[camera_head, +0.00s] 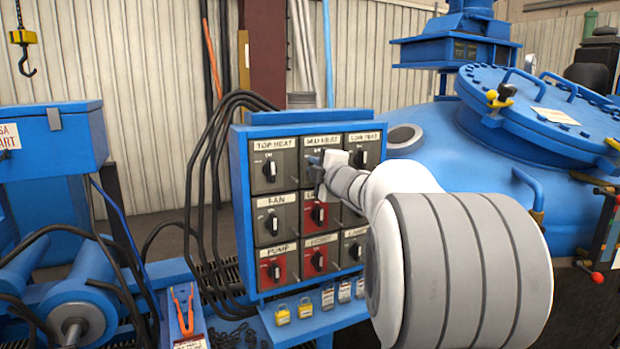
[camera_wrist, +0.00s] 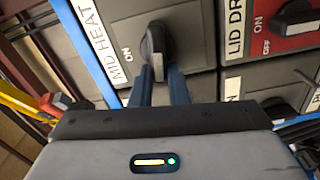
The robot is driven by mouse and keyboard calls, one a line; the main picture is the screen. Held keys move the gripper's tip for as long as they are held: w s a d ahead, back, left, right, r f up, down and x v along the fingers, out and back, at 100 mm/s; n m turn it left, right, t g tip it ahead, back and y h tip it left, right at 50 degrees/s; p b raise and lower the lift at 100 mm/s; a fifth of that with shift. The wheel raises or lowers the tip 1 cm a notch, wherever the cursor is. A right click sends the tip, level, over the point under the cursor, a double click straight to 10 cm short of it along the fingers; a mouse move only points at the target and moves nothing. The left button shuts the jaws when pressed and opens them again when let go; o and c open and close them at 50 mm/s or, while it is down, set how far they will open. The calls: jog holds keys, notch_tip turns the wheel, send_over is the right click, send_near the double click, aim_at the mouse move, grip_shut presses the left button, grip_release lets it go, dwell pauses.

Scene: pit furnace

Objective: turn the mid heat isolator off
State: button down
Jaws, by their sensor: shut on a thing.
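The mid heat isolator (camera_wrist: 154,42) shows in the wrist view as a black rotary knob on a grey plate labelled MID HEAT, with ON printed beside it. My gripper (camera_wrist: 159,78) has its two blue fingers on either side of the knob's handle and is shut on it. In the head view the isolator's plate (camera_head: 311,154) is in the top middle of the blue switch panel. My gripper (camera_head: 322,168) covers most of its knob there. The knob's exact setting is hard to tell.
The blue panel (camera_head: 242,215) carries several other isolators close by, including top heat (camera_head: 270,168) at left and fan (camera_head: 273,222) below left. In the wrist view the lid drive isolator (camera_wrist: 293,20) is at right. Padlocks (camera_head: 282,315) hang below the panel. Black cables (camera_head: 208,170) run along its left side.

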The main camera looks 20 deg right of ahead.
jog(key=shift+d+f+n+b, duration=0.15)
jog(key=shift+f+n+b, duration=0.35)
jog(key=shift+n+b, duration=0.25)
jog(key=shift+r, duration=0.1)
jog(key=c, duration=1.6)
grip_release()
jog(key=shift+d, duration=0.1)
jog(key=shift+o, duration=1)
jog(key=shift+r+n, duration=0.15)
jog(key=shift+n, duration=0.1)
jog(key=s, duration=0.7)
jog(key=shift+s, duration=0.4)
jog(key=shift+p, duration=0.4)
